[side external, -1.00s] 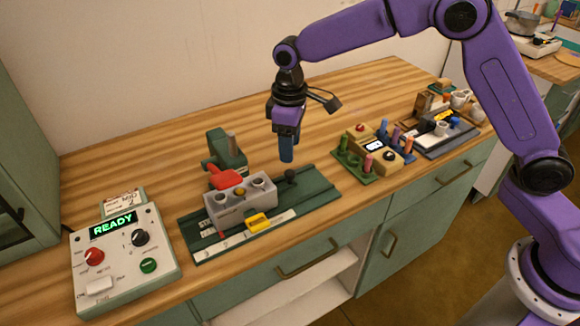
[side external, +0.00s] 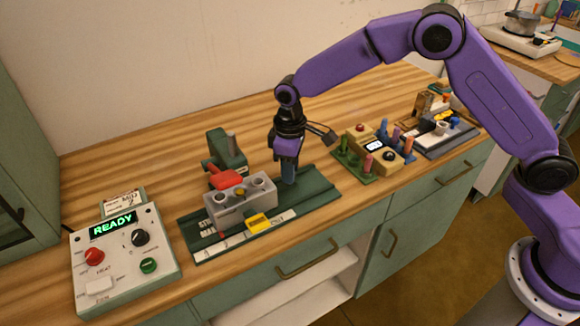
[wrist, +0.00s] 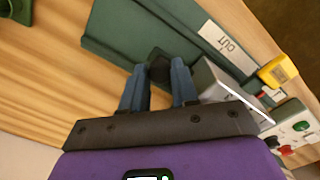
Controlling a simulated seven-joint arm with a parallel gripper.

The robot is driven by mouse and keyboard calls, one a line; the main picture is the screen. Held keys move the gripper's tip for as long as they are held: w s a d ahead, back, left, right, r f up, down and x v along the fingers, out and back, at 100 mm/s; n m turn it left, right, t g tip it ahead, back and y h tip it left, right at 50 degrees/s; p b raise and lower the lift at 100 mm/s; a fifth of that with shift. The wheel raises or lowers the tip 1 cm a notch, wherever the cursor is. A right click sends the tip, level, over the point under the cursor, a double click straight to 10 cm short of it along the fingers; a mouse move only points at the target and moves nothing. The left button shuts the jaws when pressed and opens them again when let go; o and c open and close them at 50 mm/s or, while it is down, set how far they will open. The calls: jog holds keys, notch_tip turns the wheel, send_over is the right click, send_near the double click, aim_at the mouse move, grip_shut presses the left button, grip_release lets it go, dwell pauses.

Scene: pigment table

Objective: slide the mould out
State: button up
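The grey mould (side external: 241,201), a block with round holes along its top, sits on the green slide base (side external: 318,202). Its grey body shows partly behind my right finger in the wrist view (wrist: 212,78). My gripper (side external: 288,180) is lowered, pointing down, just right of the mould. In the wrist view my blue fingers (wrist: 159,80) stand apart on either side of a black knob (wrist: 159,64) on the slide. The gripper looks open, with narrow gaps beside the knob. The side view hides the knob behind the fingers.
A white strip marked OUT (wrist: 228,48) and a yellow pointer (side external: 258,223) lie along the slide's front. A green clamp with a red handle (side external: 225,178) stands behind the mould. A control box (side external: 125,255) reading READY is left; peg racks (side external: 357,167) are right.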

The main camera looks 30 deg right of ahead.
grip_shut()
jog(key=d, duration=1.3)
jog(key=shift+d, duration=0.1)
jog(key=o, duration=0.9)
grip_release()
jog(key=shift+d, duration=0.1)
jog(key=shift+c, duration=0.2)
jog(key=shift+o, duration=0.2)
jog(key=shift+a, duration=0.2)
